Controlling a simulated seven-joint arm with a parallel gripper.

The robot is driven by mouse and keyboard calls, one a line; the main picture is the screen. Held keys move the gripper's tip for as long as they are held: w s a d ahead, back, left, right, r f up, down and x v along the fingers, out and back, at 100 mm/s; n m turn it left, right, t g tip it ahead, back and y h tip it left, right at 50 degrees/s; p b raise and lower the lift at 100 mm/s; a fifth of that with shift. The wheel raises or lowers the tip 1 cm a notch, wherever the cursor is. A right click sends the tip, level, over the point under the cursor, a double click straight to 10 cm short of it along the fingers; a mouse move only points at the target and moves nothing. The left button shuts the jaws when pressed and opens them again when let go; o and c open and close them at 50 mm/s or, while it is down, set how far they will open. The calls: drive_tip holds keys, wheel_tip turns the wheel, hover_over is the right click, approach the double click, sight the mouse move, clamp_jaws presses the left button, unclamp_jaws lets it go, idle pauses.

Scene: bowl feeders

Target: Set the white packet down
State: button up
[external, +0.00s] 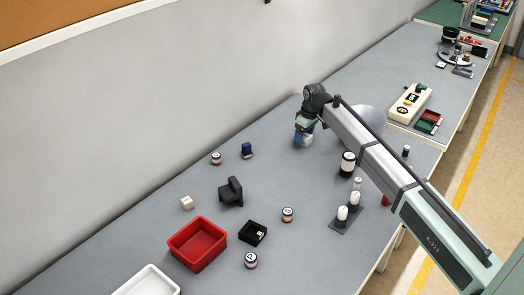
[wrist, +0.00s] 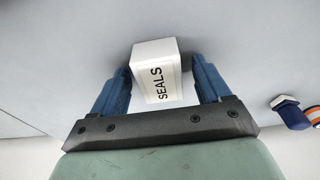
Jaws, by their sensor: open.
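The white packet (wrist: 155,82), a small box marked "SEALS", stands between the two blue fingers of my gripper (wrist: 163,82) in the wrist view. The fingers are open around it. A narrow gap shows on its right side, and its left side is very close to the left finger; I cannot tell if they touch. In the external view my gripper (external: 303,138) points down low over the grey bench, with a bit of the white packet (external: 309,141) showing beside the fingers. The packet seems to rest on the bench, but its underside is hidden.
A blue bolt-like part (external: 247,151) and a striped jar (external: 216,158) stand to the left. A dark bracket (external: 231,192), a red bin (external: 197,243) and a small black box (external: 252,233) lie nearer. A black-and-white canister (external: 347,164) stands to the right.

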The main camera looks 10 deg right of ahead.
sight(308, 137)
wheel_tip(308, 137, up, 12)
drive_tip(key=s+d, duration=0.1)
drive_tip(key=shift+d, duration=0.15)
idle(0.6)
drive_tip(key=shift+s+r, duration=0.1)
